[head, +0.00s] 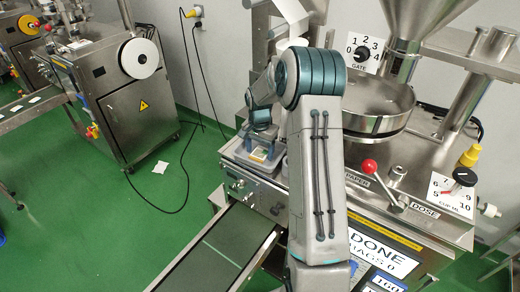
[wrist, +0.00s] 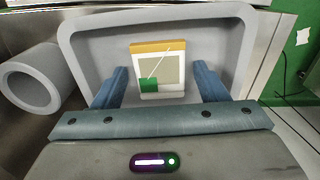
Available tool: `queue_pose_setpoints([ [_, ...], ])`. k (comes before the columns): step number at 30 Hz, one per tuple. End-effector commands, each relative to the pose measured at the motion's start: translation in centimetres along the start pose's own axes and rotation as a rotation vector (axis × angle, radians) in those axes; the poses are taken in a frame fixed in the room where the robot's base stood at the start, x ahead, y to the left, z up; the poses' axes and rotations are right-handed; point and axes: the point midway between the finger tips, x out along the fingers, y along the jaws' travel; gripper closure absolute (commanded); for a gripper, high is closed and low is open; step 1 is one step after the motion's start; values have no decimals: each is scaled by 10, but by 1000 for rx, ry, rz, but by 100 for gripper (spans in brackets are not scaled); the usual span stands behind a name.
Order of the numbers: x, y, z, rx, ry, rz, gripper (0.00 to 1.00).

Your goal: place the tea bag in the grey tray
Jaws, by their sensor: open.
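The tea bag (wrist: 158,68) is a small flat packet with an orange band, a beige middle and a green tag with a thin string. It lies in the grey tray (wrist: 85,50) in the wrist view. In the head view the tea bag (head: 258,155) shows small below my gripper, in the tray (head: 235,150) on the machine's front ledge. My gripper (wrist: 160,82) is open, with one blue finger on each side of the tea bag and visible gaps between. Whether the bag touches the tray floor is hard to tell.
A grey roll (wrist: 38,78) lies left of the tray. The packing machine (head: 370,190) with hopper, levers and dials stands behind and right. A dark conveyor (head: 215,250) runs below the tray. Another packer (head: 135,100) and a cable are at left; green floor between is mostly clear.

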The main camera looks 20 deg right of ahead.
Motion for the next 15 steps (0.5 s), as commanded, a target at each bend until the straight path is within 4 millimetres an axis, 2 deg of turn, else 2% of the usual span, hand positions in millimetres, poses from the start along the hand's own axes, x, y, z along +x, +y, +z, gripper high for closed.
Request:
queue_pose_setpoints([
  [5,-14,0,-1,0,4,-1,34],
  [15,-86,0,-1,0,4,-2,34],
])
